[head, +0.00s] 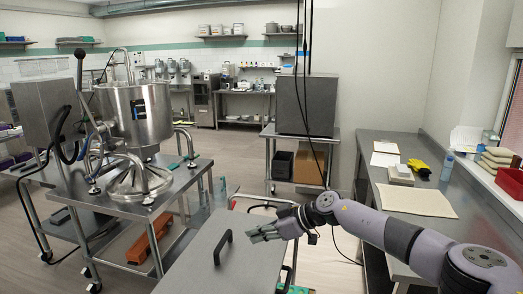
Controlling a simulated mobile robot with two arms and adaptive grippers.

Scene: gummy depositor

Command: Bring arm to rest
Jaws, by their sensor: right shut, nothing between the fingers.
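My right arm (407,236) comes in from the lower right and reaches across to the left. My right gripper (262,233) is shut and empty. My left gripper is not in view.
A steel cart (170,178) with a large kettle (140,115) stands at the left. Open floor lies beyond the middle.

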